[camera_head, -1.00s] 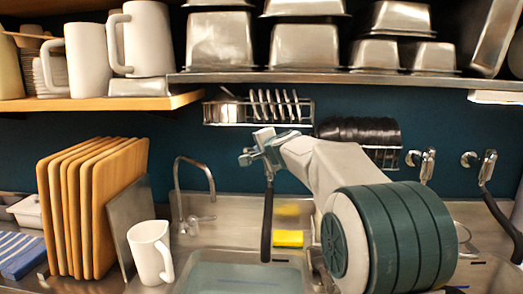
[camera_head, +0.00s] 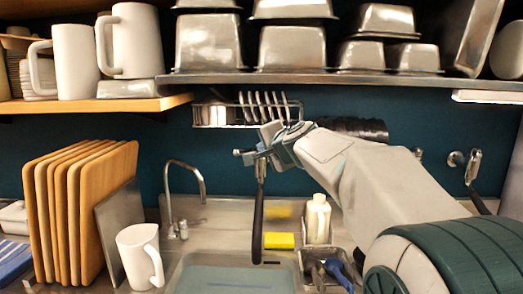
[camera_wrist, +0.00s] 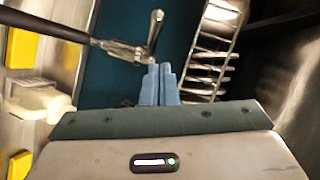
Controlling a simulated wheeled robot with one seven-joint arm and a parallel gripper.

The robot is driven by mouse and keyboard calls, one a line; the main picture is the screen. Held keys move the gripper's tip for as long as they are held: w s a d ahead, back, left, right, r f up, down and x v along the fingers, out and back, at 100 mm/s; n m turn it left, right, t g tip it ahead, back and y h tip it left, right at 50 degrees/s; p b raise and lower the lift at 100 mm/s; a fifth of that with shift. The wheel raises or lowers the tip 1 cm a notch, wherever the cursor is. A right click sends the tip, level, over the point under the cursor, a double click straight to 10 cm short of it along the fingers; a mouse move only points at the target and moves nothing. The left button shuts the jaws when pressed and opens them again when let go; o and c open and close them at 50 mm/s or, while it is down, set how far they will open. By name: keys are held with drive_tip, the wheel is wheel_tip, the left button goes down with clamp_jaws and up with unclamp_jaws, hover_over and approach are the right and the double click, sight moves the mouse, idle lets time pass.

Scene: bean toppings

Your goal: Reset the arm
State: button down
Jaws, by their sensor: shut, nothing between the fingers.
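My arm reaches in from the lower right in the head view, over the sink counter. My gripper (camera_wrist: 160,84) is shut and empty, its two blue-grey fingers side by side in the wrist view. In the head view the gripper end is near the wall, below the upper shelf, and its fingertips are hard to make out. A wall tap with a black handle (camera_head: 258,215) hangs close beside it. The tap also shows in the wrist view (camera_wrist: 125,48), just beyond the fingertips; I cannot tell whether they touch.
A wire rack (camera_head: 270,108) hangs under the metal shelf (camera_head: 330,79). Below are the sink (camera_head: 238,278), faucet (camera_head: 186,190), yellow sponge (camera_head: 279,240), white bottle (camera_head: 318,218) and a caddy with tools (camera_head: 312,268). A white mug (camera_head: 138,258) and wooden boards (camera_head: 78,210) stand left.

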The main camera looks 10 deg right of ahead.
drive_tip(key=s+f+n+g+h, duration=0.1)
drive_tip(key=s+f+n+g, duration=0.4)
drive_tip(key=s+f, duration=0.9)
drive_tip(key=s+d+f+n+g+h, duration=0.1)
drive_tip(key=s+f+n+g, duration=0.5)
drive_tip(key=s+f, duration=0.8)
drive_tip(key=s+n+h, duration=0.1)
drive_tip(key=s, duration=0.6)
